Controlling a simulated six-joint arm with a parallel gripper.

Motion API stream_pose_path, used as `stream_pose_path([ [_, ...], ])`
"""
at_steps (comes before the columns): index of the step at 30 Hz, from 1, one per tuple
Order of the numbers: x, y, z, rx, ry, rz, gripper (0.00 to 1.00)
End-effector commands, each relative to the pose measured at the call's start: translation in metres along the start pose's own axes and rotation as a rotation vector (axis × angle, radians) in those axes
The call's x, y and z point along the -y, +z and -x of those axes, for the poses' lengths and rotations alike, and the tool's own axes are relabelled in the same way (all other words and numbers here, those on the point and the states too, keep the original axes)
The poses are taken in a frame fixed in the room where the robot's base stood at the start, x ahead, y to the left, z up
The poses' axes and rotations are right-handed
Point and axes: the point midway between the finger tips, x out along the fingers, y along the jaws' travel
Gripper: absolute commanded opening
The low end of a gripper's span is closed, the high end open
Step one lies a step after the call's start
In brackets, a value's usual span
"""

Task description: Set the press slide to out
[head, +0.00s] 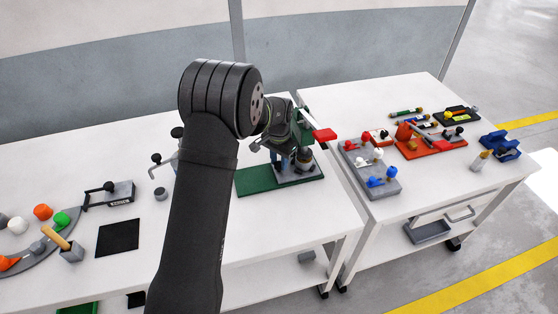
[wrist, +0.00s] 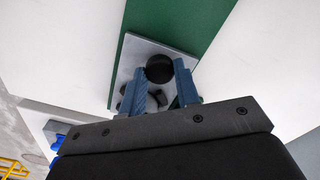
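The press stands on a green base (head: 256,180) with a grey plate (head: 296,178) on it. It has a green upright (head: 304,117) and a lever with a red grip (head: 325,135). My gripper (head: 284,163) is low over the grey plate, partly hidden by my arm in the head view. In the wrist view, the blue fingers of my gripper (wrist: 160,78) stand apart on either side of a round black knob (wrist: 160,68) above the grey plate (wrist: 135,60). The knob fills most of the gap; whether the fingers press on it is unclear. The slide's position is not clear.
On the left are a grey lever fixture (head: 110,196), a black mat (head: 118,237) and a curved holder with coloured knobs (head: 40,252). The right table has a grey block with coloured knobs (head: 370,170), an orange fixture (head: 430,145) and blue clamps (head: 500,145). White tabletop is clear in front of the press.

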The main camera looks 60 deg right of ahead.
Motion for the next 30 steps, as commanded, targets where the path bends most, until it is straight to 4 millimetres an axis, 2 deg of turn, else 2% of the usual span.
stream_pose_path([
  [1, 0.000, 0.000, 0.000, 0.000, 0.000, 0.000, 0.12],
  [3, 0.000, 0.000, 0.000, 0.000, 0.000, 0.000, 0.00],
  [9, 0.005, 0.007, 0.000, 0.001, 0.001, 0.003, 0.00],
  [11, 0.012, 0.016, 0.000, 0.002, 0.001, 0.005, 0.00],
  [21, 0.069, 0.094, 0.000, 0.002, 0.000, 0.006, 0.00],
  [25, 0.081, 0.111, 0.000, 0.002, 0.000, 0.004, 0.00],
  [30, 0.086, 0.118, 0.000, 0.002, -0.001, 0.000, 0.00],
])
